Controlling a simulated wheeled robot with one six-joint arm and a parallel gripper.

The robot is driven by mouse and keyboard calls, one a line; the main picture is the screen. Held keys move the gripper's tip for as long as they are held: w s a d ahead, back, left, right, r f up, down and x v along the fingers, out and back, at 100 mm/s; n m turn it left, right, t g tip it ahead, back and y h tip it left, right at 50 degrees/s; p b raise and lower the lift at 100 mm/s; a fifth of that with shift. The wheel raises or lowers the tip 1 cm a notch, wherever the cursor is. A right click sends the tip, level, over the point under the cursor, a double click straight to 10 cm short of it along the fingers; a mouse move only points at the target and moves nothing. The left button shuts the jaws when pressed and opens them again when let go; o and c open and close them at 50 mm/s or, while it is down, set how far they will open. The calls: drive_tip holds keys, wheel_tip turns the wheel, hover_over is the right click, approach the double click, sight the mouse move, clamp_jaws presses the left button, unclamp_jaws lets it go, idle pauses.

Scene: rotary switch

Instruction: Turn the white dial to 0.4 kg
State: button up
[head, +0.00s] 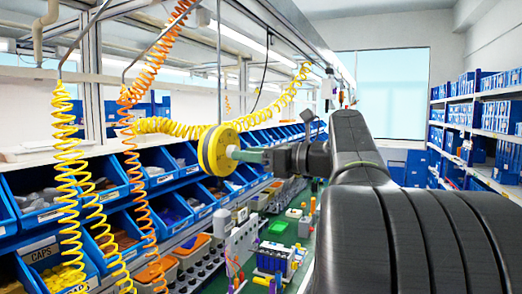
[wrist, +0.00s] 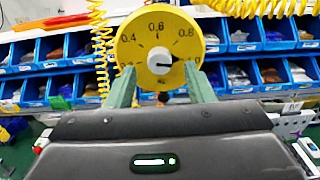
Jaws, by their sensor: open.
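The yellow round gauge (wrist: 133,45) faces me in the wrist view, with 0.6 at the top and 0.8 at upper right. In the head view the gauge (head: 208,150) is seen nearly edge-on, with my gripper (head: 243,155) close to the white dial (head: 232,152).
Blue part bins (head: 105,172) line the racks behind and left of the gauge. Yellow and orange coiled hoses (head: 128,150) hang at the left, and one yellow hose runs behind the gauge. A green workbench (head: 280,232) with small parts lies below my arm.

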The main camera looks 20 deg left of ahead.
drive_tip(key=shift+w+a, duration=0.1)
drive_tip(key=shift+a, duration=0.95)
drive_tip(key=shift+c, duration=0.5)
drive_tip(key=c, duration=0.9)
